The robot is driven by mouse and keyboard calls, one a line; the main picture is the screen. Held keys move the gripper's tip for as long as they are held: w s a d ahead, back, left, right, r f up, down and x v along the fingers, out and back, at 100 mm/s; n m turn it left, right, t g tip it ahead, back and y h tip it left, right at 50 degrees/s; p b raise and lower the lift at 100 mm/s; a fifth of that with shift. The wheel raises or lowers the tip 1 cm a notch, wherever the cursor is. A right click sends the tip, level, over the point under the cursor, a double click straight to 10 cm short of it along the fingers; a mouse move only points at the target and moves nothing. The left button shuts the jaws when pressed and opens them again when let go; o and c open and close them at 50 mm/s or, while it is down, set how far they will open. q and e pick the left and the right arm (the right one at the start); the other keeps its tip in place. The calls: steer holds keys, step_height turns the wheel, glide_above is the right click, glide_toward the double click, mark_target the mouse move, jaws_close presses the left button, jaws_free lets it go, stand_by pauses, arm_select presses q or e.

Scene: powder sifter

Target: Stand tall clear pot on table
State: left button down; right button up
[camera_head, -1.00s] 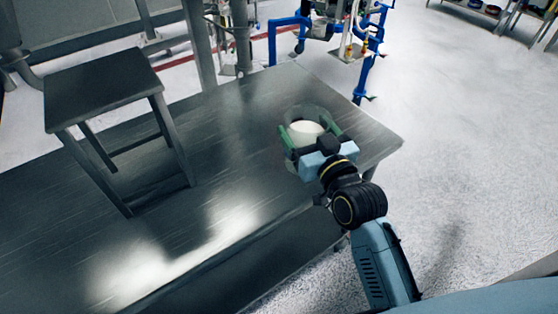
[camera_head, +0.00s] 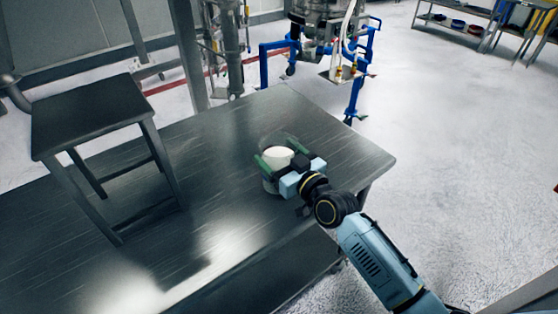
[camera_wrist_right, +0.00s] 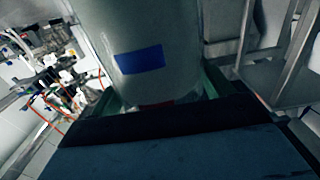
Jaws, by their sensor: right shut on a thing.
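The clear pot (camera_head: 268,182) holds something white and is at the right part of the metal table (camera_head: 222,137). My right gripper (camera_head: 276,162) is shut on the pot, with its green fingers on either side of it. The pot looks upright, and I cannot tell whether its base touches the tabletop. In the right wrist view the pot (camera_wrist_right: 158,70) fills the middle between the fingers and carries a blue label. My left gripper is not in view.
A dark metal stool (camera_head: 92,115) stands at the left on the table. Blue-framed equipment (camera_head: 325,45) stands behind the table. A shelf (camera_head: 455,28) is at the far right. The tabletop around the pot is bare.

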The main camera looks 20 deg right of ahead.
steer(key=shift+f, duration=0.35)
steer(key=shift+f, duration=0.1)
steer(key=o, duration=1.3)
steer(key=shift+f, duration=0.1)
steer(key=v, duration=1.2)
